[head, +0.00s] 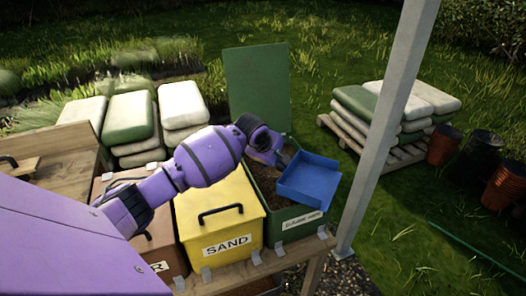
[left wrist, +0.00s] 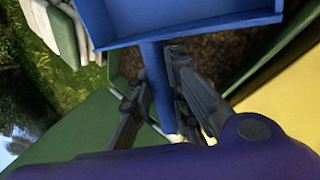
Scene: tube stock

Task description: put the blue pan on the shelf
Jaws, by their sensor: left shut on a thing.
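The blue pan (head: 310,182) is a square open scoop with low walls. It is over the right side of the green bin (head: 280,222). My left gripper (head: 279,155) is at the pan's rear left. In the left wrist view the fingers of my left gripper (left wrist: 156,98) are on either side of the pan's blue handle (left wrist: 158,85), shut on it. The pan's tray (left wrist: 190,22) extends away at the top of that view. No shelf can be made out for certain. My right gripper is not in view.
The green bin holds dark soil, and its raised green lid (head: 257,88) stands behind. A yellow SAND box (head: 222,212) and a brown box are left of it. A grey post (head: 385,130) stands close right of the pan. Stacked sacks are behind.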

